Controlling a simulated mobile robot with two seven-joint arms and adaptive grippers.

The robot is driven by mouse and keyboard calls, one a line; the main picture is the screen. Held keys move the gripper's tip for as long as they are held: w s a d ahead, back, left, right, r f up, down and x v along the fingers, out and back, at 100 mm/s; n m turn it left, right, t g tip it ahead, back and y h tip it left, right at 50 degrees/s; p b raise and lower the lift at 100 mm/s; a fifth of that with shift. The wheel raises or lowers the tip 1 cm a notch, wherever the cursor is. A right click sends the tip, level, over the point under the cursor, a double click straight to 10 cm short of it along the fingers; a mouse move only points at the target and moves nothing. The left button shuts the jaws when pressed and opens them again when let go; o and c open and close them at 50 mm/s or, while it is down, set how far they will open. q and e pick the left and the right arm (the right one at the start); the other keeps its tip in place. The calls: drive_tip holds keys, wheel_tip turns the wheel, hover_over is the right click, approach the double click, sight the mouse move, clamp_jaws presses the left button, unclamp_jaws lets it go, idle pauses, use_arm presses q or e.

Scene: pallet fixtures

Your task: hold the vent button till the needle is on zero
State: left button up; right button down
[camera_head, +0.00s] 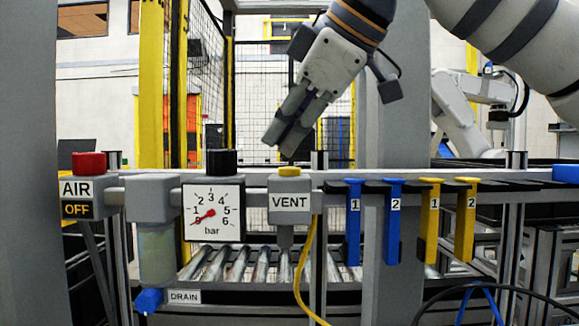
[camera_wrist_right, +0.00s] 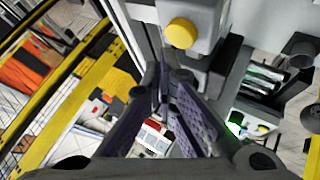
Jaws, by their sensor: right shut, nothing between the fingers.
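The vent button (camera_head: 289,171) is yellow and sits on top of the grey block labelled VENT (camera_head: 290,203); it also shows in the wrist view (camera_wrist_right: 181,33). The gauge (camera_head: 213,225) is white, marked in bar up to 6. Its red needle (camera_head: 204,217) points to the lower left, at or close to the zero end; the zero figure is hard to read behind it. My right gripper (camera_head: 279,145) is shut and empty, fingers pointing down, a little above the button with a visible gap. My left gripper is not in view.
A red-topped AIR block (camera_head: 88,163) reading OFF stands at left. A filter bowl (camera_head: 156,250) with a blue DRAIN knob hangs beside the gauge. Blue and yellow numbered tags (camera_head: 393,222) hang at right. A black knob (camera_head: 221,162) rises above the gauge, left of my gripper.

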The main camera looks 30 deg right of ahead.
sight(286, 168)
drive_tip(key=shift+r, duration=2.55)
